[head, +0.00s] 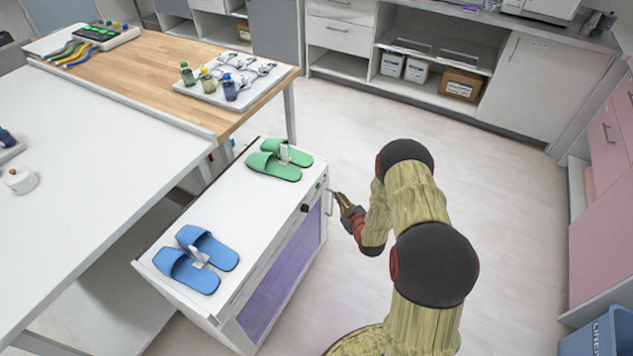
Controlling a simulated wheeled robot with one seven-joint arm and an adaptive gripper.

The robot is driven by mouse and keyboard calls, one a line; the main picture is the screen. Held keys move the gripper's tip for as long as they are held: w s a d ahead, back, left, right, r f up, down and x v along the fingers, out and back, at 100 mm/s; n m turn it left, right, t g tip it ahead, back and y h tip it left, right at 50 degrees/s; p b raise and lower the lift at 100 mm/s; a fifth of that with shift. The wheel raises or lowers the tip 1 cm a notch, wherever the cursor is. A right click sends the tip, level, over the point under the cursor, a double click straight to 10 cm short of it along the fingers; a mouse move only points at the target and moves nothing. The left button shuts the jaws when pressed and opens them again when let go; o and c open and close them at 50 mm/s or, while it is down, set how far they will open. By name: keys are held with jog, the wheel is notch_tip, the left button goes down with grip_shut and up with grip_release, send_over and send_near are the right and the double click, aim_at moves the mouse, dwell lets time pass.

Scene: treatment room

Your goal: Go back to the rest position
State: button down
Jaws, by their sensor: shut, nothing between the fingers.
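My gripper (342,201) is at the end of my arm, in the middle of the head view. It is shut and empty. It is beside the right end of the white cabinet (228,183), close to a small handle on the cabinet's front. I cannot tell whether the gripper touches the handle. The cabinet front has a dark purple window (283,270) and looks shut.
Green slippers (279,161) and blue slippers (196,258) lie on the cabinet top. A wooden table (170,75) with a tray of bottles (232,78) stands behind. Pink drawers (605,150) and a blue bin (600,335) are at the right. The floor between is clear.

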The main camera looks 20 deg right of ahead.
jog(key=s+f+m+g, duration=0.2)
jog(key=s+f+g, duration=0.4)
jog(key=s+f, duration=0.4)
jog(key=s+m+g, duration=0.2)
jog(key=s+g, duration=0.1)
jog(key=s, duration=0.1)
jog(key=s+a+r+p, duration=0.1)
jog(key=s+a+r, duration=0.5)
jog(key=r, duration=1.2)
jog(key=s+a+r+p, duration=0.1)
jog(key=s+a+r, duration=0.6)
jog(key=r, duration=1.2)
jog(key=s+a+r+y+p, duration=0.1)
jog(key=s+a+r, duration=0.6)
jog(key=r, duration=1.2)
jog(key=shift+s+a, duration=0.2)
jog(key=shift+s, duration=0.75)
